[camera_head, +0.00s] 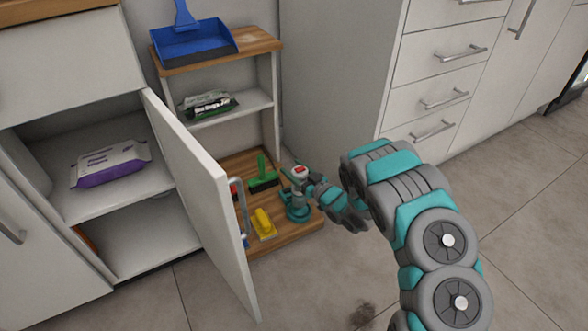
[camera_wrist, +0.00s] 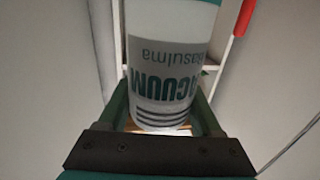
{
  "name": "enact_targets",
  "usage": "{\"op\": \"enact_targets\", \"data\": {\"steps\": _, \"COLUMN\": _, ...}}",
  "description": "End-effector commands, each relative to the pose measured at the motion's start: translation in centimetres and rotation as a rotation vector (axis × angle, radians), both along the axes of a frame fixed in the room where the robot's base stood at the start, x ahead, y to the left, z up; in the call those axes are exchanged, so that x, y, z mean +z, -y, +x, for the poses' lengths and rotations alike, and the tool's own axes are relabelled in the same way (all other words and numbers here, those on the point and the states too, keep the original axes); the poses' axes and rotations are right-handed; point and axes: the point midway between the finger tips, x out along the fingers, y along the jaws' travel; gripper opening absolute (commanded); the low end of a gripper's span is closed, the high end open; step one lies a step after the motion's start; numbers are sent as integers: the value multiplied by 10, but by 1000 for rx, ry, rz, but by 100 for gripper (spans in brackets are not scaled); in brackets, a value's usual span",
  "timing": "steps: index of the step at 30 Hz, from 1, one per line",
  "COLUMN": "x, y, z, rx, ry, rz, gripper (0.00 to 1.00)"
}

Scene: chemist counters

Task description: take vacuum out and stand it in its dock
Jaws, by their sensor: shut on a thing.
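The vacuum (camera_head: 299,174) is a small white and teal device with a red mark near its top, at the front right of the low wooden shelf. In the wrist view its pale body (camera_wrist: 163,60), with upside-down "VACUUM" lettering, stands between my two fingers. My gripper (camera_head: 309,187) reaches in from the right and is shut on it; it also shows in the wrist view (camera_wrist: 162,100). A teal rounded base (camera_head: 298,213) is directly below the vacuum on the shelf board. I cannot tell whether this is the dock or the vacuum's lower part, or whether there is a gap.
A cabinet door (camera_head: 205,190) stands open just left of the shelf unit. A green brush (camera_head: 264,177) and a yellow brush (camera_head: 264,223) are close by on the bottom board (camera_head: 285,237). A blue dustpan (camera_head: 195,43) is on top. Drawers (camera_head: 440,60) stand right; the floor in front is mostly clear.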

Motion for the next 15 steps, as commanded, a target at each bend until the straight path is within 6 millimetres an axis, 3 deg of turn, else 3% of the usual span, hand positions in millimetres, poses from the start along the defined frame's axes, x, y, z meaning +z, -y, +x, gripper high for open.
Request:
{"op": "enact_targets", "data": {"steps": 14, "x": -7, "y": 0, "z": 1, "rx": 0, "ry": 3, "rz": 1, "gripper": 0}}
{"op": "enact_targets", "data": {"steps": 15, "x": -6, "y": 0, "z": 1, "rx": 0, "ry": 3, "rz": 1, "gripper": 71}}
